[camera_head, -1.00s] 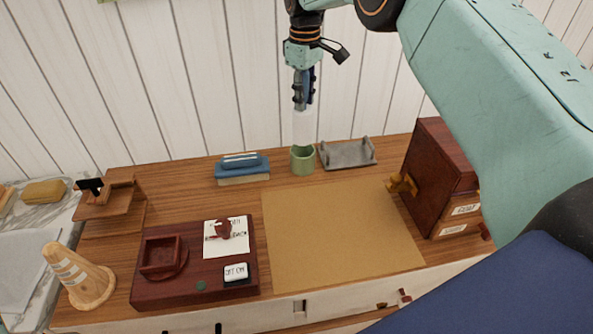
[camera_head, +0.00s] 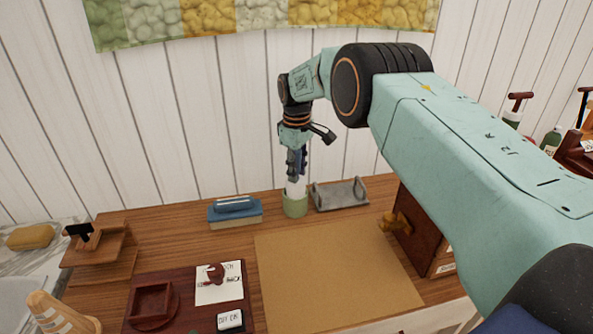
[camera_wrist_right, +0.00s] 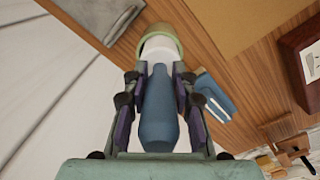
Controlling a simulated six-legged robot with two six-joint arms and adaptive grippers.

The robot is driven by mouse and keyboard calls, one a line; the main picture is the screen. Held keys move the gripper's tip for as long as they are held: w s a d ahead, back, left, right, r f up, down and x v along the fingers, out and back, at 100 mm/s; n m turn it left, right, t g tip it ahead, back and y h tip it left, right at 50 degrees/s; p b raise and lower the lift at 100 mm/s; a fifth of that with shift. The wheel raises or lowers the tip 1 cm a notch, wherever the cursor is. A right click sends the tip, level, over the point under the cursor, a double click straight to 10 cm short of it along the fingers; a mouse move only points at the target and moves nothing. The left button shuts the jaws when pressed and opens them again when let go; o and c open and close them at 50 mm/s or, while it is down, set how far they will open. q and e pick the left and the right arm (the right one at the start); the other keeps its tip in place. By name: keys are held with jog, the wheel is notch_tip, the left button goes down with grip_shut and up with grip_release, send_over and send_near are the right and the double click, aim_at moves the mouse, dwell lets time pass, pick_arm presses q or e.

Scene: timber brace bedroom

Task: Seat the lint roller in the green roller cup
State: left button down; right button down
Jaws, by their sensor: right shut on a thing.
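The lint roller has a blue handle and a white roller (camera_head: 293,187). My right gripper (camera_head: 297,172) is shut on its handle (camera_wrist_right: 160,110), from above. The roller points down, and its lower end is inside the green roller cup (camera_head: 295,206), which stands at the back of the wooden dresser top. In the right wrist view the cup's rim (camera_wrist_right: 158,32) surrounds the end of the white roller. How deep the roller sits is hidden by the cup wall. My left gripper is not in view.
A grey rack (camera_head: 340,195) stands close to the right of the cup, and a blue-topped brush (camera_head: 235,211) to the left. A tan mat (camera_head: 335,275) lies bare in front. A dark wooden box (camera_head: 415,240) stands at right. The plank wall is close behind.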

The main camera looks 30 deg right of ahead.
jog(key=shift+w+f, duration=0.1)
jog(key=shift+f, duration=0.2)
jog(key=shift+w+f, duration=0.15)
jog(key=shift+w, duration=0.1)
jog(key=c, duration=1.4)
grip_release()
jog(key=shift+c, duration=0.2)
jog(key=o, duration=0.4)
jog(key=shift+s+r, duration=0.2)
jog(key=shift+s, duration=0.05)
jog(key=shift+c, duration=0.2)
jog(key=shift+f, duration=0.1)
jog(key=shift+w, duration=0.15)
